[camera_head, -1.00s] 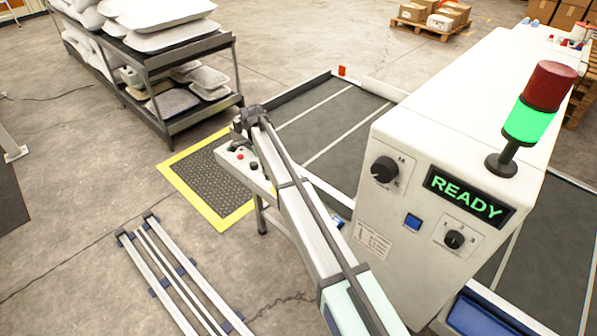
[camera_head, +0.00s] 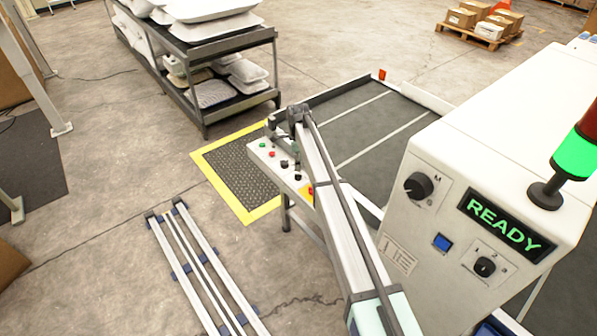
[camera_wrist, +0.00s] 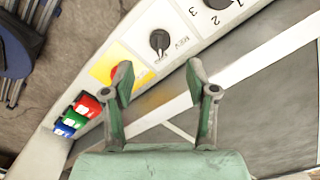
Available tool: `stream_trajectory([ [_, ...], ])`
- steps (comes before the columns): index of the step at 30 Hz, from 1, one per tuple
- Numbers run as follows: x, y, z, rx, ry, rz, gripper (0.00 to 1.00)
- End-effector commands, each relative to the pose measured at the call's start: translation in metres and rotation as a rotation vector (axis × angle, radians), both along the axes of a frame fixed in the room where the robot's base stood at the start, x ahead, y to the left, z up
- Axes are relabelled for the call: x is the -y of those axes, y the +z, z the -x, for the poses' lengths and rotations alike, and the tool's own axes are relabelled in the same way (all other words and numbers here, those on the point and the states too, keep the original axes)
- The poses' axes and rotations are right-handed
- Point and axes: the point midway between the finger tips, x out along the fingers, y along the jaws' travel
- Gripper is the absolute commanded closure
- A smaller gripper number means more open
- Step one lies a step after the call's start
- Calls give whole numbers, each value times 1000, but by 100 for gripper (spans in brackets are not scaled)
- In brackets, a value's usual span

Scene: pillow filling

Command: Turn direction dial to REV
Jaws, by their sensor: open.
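The direction dial (camera_wrist: 159,41) is a black round knob with a pale pointer line on the white control panel (camera_wrist: 183,22), beside lettering that seems to read REV. Its exact setting is too small to tell. The dial also shows small in the head view (camera_head: 297,175). My gripper (camera_wrist: 158,75) is open and empty, with one finger to each side of the dial's line in the wrist view. The dial appears just beyond the fingertips, and no contact shows. In the head view, my gripper (camera_head: 284,138) hangs over the panel.
A red button on a yellow plate (camera_wrist: 104,66) lies beside the dial. A numbered dial (camera_wrist: 217,3) is on its other side. Red, green and blue blocks (camera_wrist: 76,117) sit at lower left. The white machine cabinet with a READY display (camera_head: 505,224) stands at right.

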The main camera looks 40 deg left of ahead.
Motion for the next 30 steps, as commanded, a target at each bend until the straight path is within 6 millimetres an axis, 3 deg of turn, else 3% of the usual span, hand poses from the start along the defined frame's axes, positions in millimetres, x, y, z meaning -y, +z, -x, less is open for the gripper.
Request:
stream_trajectory([
  [6, 0, -39, 0, -1, 0, 2, 42],
  [12, 0, -63, 0, -1, 0, 1, 42],
  [25, 0, -73, 0, 0, 0, 0, 42],
  [26, 0, -72, 0, 0, 0, 0, 50],
  [30, 0, -72, 0, 0, 0, 0, 99],
])
